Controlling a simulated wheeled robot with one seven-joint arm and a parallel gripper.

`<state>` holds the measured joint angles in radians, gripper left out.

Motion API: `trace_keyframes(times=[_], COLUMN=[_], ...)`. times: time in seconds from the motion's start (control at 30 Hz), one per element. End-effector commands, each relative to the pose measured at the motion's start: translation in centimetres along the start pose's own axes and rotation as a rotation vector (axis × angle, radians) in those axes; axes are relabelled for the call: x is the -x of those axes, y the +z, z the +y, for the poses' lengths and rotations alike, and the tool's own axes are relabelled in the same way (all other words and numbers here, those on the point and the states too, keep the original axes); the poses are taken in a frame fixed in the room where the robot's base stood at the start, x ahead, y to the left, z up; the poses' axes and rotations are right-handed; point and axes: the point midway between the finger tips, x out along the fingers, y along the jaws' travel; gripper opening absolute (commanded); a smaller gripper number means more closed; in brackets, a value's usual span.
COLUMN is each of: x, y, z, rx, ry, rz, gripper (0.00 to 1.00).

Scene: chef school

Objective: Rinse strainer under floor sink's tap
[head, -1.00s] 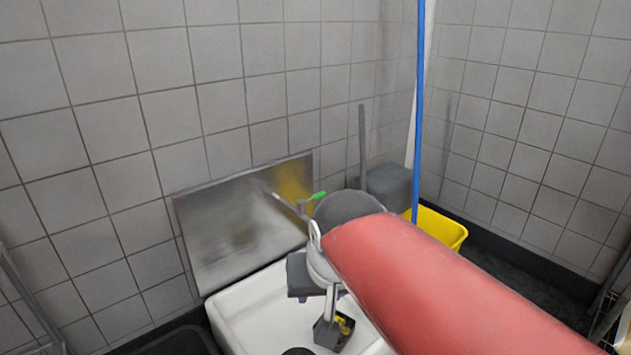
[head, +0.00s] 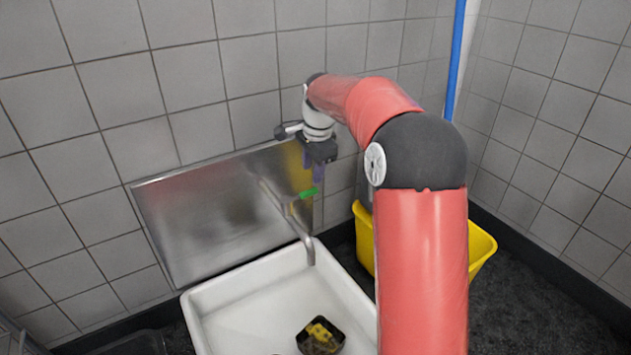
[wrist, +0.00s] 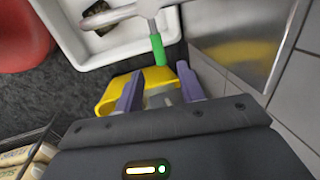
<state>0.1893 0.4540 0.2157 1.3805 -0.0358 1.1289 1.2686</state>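The strainer (head: 321,340) looks like a small dark square basket with yellow and brown bits in it. It sits on the bottom of the white floor sink (head: 250,305) and also shows in the wrist view (wrist: 97,10). The metal tap (head: 309,252) rises at the sink's back right, with a green lever (head: 307,194). No water stream is visible. My gripper (head: 317,178) is at the lever's height or a little above it. In the wrist view its purple fingers (wrist: 158,78) are apart and empty, with the green lever (wrist: 158,50) just beyond the fingertips.
A metal splash panel (head: 215,215) stands against the tiled wall behind the sink. A yellow bucket (head: 480,245) and a blue pole (head: 457,50) are to the right. My arm hides part of the bucket and the sink's right side.

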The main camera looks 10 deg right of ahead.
Motion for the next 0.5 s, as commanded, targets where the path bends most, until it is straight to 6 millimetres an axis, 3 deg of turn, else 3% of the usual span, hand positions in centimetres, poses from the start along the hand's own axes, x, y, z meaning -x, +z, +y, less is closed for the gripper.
trace_keyframes(times=[0.3, 0.5], x=[-5.2, -6.8], y=[0.0, 0.0], z=[0.1, 0.1], rx=[0.003, 0.002], ry=[0.003, 0.001], rz=[-0.001, 0.0], gripper=[0.39, 0.39])
